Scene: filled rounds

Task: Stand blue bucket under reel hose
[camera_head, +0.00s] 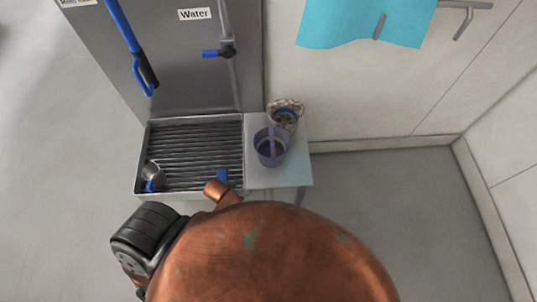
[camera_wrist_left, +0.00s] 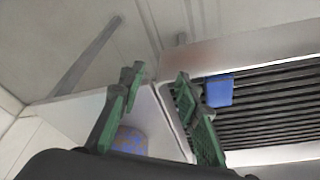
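The blue bucket (camera_head: 270,147) stands upright on a small pale side table, its handle crossing its mouth. The reel hose (camera_head: 122,25) is blue with a dark nozzle (camera_head: 147,70) and hangs at the left of the steel station, above the slatted tray (camera_head: 140,165). My left gripper (camera_wrist_left: 160,72) has its green fingers apart and nothing between the tips. The left gripper's fingers do not show in the head view. My right gripper is in neither view.
A patterned pail (camera_head: 286,108) stands right behind the bucket on the side table (camera_head: 294,174). A metal scoop (camera_head: 152,172) lies on the tray's left, and a blue piece (camera_head: 222,176) is at its front right. A blue-handled water tap (camera_head: 225,50) is above.

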